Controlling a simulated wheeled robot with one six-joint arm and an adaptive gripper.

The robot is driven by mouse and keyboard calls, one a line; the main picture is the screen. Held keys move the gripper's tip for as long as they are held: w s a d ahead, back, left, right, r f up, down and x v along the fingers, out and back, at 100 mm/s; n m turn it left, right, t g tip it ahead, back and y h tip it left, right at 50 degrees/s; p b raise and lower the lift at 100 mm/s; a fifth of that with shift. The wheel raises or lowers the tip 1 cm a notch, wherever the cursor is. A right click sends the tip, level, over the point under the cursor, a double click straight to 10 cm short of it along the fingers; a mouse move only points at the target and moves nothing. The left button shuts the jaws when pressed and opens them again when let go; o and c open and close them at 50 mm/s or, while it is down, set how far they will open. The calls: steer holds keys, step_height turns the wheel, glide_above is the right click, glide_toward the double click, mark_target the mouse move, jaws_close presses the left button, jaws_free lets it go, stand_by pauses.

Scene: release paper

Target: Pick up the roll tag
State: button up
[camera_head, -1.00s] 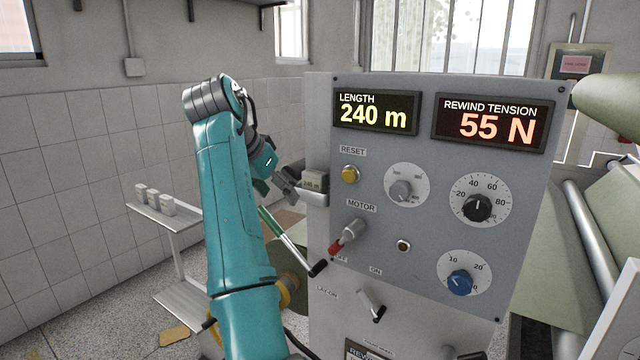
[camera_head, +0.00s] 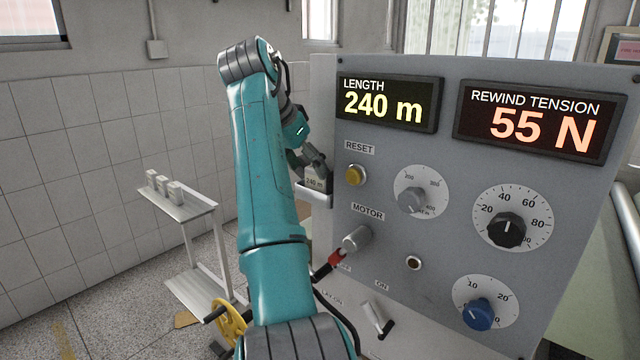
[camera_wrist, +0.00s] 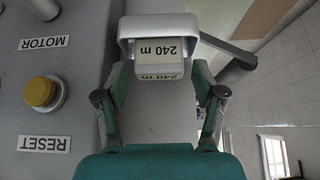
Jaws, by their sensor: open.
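The roll tag (camera_head: 316,181) is a small pale block marked "240 m". It sits in a grey holder (camera_head: 315,196) on the left side of the control panel. In the wrist view the tag (camera_wrist: 160,55) shows its label upside down, inside the rim of the holder (camera_wrist: 158,25). My gripper (camera_wrist: 160,80) is open, with one finger on each side of the tag's near end. I cannot tell whether either finger touches it. In the head view my gripper (camera_head: 308,158) is at the holder, partly hidden by my arm.
The panel (camera_head: 440,160) with displays, knobs and a yellow reset button (camera_head: 356,175) stands close to the right of my arm. A white stand (camera_head: 180,207) with several small blocks is at the left. Floor is clear between stand and wall.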

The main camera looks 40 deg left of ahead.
mark_target(314, 173)
steer(key=shift+w+x, duration=0.25)
steer(key=shift+x, duration=2.8)
steer(key=shift+r, duration=0.2)
steer(key=c, duration=0.8)
